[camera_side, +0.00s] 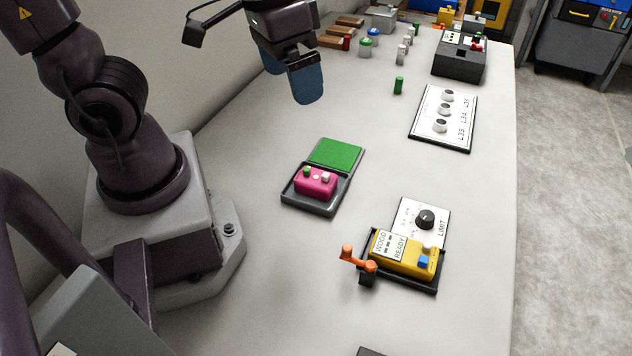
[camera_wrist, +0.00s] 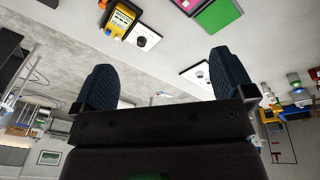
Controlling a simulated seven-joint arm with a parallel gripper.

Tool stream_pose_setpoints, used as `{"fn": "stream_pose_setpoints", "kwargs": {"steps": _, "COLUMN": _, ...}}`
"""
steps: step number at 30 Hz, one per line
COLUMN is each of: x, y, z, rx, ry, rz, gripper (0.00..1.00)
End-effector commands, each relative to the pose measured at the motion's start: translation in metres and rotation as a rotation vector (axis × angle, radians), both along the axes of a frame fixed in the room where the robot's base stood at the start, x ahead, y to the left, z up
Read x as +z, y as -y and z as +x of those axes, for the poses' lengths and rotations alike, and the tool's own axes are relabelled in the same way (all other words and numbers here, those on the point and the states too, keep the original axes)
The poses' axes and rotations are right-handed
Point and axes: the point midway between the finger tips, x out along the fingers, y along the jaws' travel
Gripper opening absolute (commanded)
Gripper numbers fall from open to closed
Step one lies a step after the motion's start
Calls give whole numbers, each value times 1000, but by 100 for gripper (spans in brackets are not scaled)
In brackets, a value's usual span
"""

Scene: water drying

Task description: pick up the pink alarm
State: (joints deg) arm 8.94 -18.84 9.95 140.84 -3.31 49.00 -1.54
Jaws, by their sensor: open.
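The pink alarm (camera_side: 316,182) is a small pink box with green and white buttons on top. It sits in a dark tray (camera_side: 312,207) in the middle of the table in the side view. In the wrist view the pink alarm (camera_wrist: 185,4) is at the top edge, partly cut off. My gripper (camera_side: 290,77) is above the table, behind the alarm and apart from it. Its two blue fingers are spread wide and empty, as the wrist view shows (camera_wrist: 160,88).
A green pad (camera_side: 336,153) adjoins the alarm's tray. A yellow box (camera_side: 404,257) in a black tray with an orange lever (camera_side: 358,259) stands at front right, beside the LIMIT dial panel (camera_side: 420,221). A panel with several knobs (camera_side: 442,118) and a dark box (camera_side: 459,60) lie farther back.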

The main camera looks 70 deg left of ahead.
Motion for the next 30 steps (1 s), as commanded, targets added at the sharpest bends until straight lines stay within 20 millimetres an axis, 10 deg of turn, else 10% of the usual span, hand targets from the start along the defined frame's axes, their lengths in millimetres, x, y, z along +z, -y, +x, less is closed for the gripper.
{"fn": "stream_pose_setpoints", "kwargs": {"steps": 10, "x": -104, "y": -27, "z": 31, "rx": 414, "ry": -263, "rz": 25, "gripper": 100}}
{"fn": "stream_pose_setpoints", "kwargs": {"steps": 30, "x": -191, "y": -53, "z": 54, "rx": 714, "ry": -186, "rz": 40, "gripper": 100}}
